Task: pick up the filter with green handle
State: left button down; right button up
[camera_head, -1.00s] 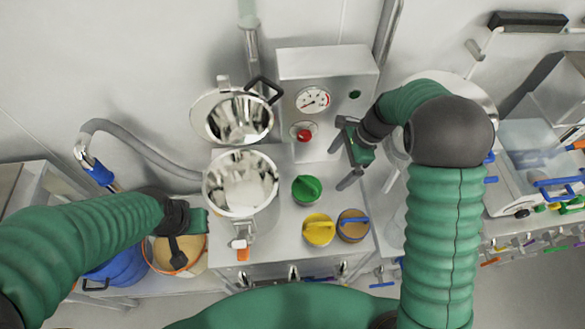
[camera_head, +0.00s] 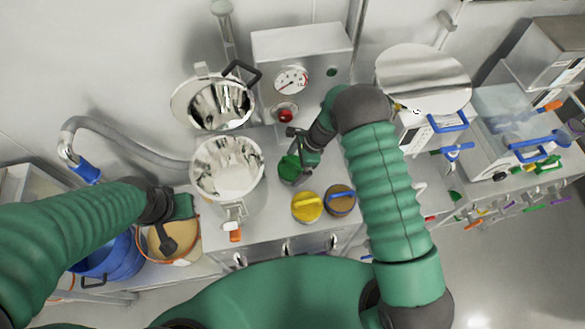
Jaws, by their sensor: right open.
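The filter with green handle (camera_head: 288,169) stands on the grey bench top, right of the open steel vessel. My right gripper (camera_head: 297,169) is open at its right side and hides part of it. I cannot tell whether the fingers touch it. The filter with yellow handle (camera_head: 306,208) and the brown filter with blue handle (camera_head: 340,200) stand side by side just in front of it. My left gripper (camera_head: 182,224) is at the left, over a tan container; its jaw opening is not clear.
The open steel vessel (camera_head: 227,170) with its raised lid (camera_head: 213,104) stands left of the green filter. A steel box with a gauge (camera_head: 292,80) and red button stands behind. A blue bucket (camera_head: 105,258) and tan container (camera_head: 168,243) are at lower left.

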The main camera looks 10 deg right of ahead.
jog(key=shift+w+a+f, duration=0.15)
jog(key=shift+f, duration=0.3)
jog(key=shift+r, duration=0.1)
jog(key=c, duration=1.4)
